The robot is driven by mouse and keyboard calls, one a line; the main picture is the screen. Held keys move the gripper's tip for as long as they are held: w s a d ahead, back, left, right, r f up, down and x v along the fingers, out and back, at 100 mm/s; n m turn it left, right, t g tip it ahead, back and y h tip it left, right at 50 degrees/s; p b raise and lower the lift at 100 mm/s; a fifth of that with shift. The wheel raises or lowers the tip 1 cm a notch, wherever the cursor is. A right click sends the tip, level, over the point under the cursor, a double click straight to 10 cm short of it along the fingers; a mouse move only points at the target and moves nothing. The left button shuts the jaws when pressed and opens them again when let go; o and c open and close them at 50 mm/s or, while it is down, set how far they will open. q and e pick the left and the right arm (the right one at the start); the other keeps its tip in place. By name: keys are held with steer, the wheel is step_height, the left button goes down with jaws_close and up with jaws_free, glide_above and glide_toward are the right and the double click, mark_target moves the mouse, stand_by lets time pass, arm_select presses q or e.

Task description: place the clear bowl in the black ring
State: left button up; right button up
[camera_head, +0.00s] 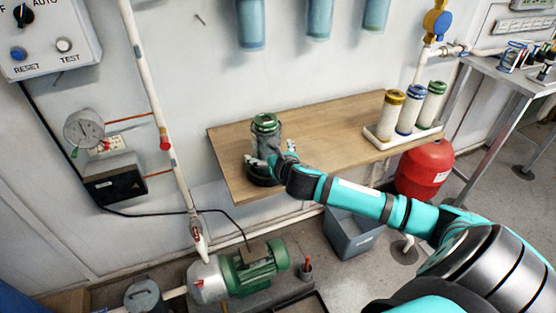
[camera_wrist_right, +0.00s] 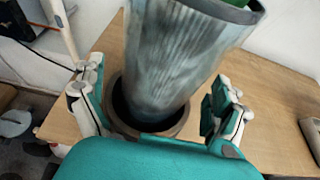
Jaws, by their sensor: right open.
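The clear bowl (camera_head: 267,138), with a green top on what it holds, stands near the left end of the wooden table. The black ring (camera_head: 262,178) is on the table under it. In the right wrist view the lower end of the bowl (camera_wrist_right: 180,60) is inside the opening of the black ring (camera_wrist_right: 122,122). The bowl looks tilted there, but upright in the head view. My right gripper (camera_head: 272,158) is open, its fingers on either side of the bowl with gaps visible in the wrist view (camera_wrist_right: 157,90). My left gripper is not in view.
The wooden table (camera_head: 325,130) is clear in its middle. A white tray (camera_head: 400,140) at its right end holds filters with yellow, blue and green tops. Blue clear housings (camera_head: 319,20) hang on the wall above. A red tank (camera_head: 424,170) and a green pump (camera_head: 250,270) stand below.

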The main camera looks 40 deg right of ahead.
steer(key=v, duration=0.9)
steer(key=shift+s, duration=0.35)
stand_by(1.1)
